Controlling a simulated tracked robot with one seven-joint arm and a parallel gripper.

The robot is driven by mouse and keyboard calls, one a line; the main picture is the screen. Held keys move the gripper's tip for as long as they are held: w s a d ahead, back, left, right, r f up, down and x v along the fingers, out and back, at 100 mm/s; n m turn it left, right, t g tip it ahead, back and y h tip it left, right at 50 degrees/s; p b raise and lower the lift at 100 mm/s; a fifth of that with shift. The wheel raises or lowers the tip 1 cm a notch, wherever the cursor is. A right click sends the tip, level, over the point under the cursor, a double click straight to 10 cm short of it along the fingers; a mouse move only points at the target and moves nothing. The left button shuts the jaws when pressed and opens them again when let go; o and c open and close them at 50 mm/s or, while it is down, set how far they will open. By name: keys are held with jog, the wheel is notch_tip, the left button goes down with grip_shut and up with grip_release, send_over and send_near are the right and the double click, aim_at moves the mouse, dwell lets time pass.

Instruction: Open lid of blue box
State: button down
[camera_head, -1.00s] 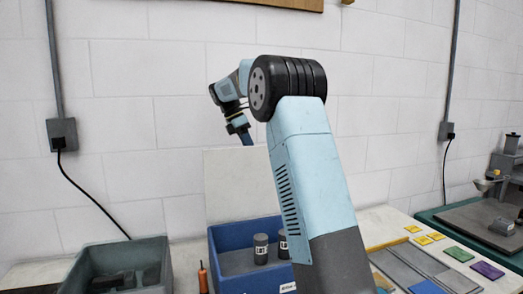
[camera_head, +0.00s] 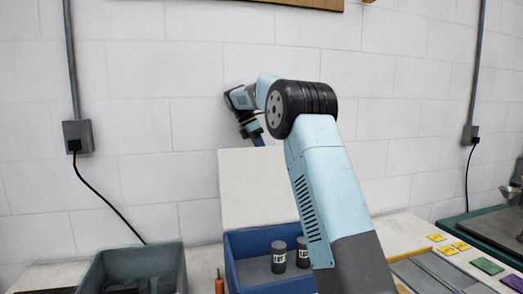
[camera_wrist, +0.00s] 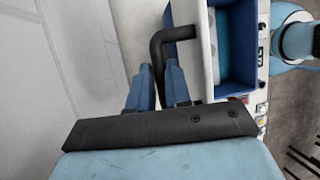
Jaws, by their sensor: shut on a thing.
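The blue box (camera_head: 233,272) stands on the workbench at the lower middle of the head view. Its pale lid (camera_head: 250,190) stands raised, near upright, at the back of the box. In the wrist view the box's blue wall (camera_wrist: 241,86) and the lid's pale edge (camera_wrist: 205,62) show at the right. A black bent handle (camera_wrist: 176,34) comes off the lid. My gripper (camera_wrist: 157,72) has its blue fingers on either side of the handle bar and is shut on it. In the head view my gripper (camera_head: 258,142) is at the lid's top edge, partly hidden by my arm.
Two dark labelled cylinders (camera_head: 279,258) stand inside the box. A grey-green bin (camera_head: 95,273) is at the left, with an orange-handled tool (camera_head: 219,284) between. Yellow tiles (camera_head: 448,250) and a green tile (camera_head: 487,266) lie at the right. The white wall is close behind.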

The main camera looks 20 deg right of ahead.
jog(key=c, duration=1.5)
grip_release()
jog(key=shift+w+a+f, duration=0.1)
jog(key=shift+w+f, duration=0.2)
jog(key=shift+f, duration=0.05)
jog(key=shift+o, duration=0.6)
jog(key=shift+w+f, duration=0.15)
jog(key=shift+w, duration=0.1)
jog(key=shift+o, duration=1.3)
jog(key=s+r, duration=0.1)
jog(key=r, duration=0.2)
jog(key=s+r, duration=0.2)
jog(key=r, duration=0.1)
jog(key=s+r, duration=0.2)
jog(key=r, duration=0.1)
jog(key=shift+s+a+r, duration=0.1)
jog(key=s+r, duration=0.3)
jog(key=s, duration=0.6)
jog(key=shift+r, duration=0.4)
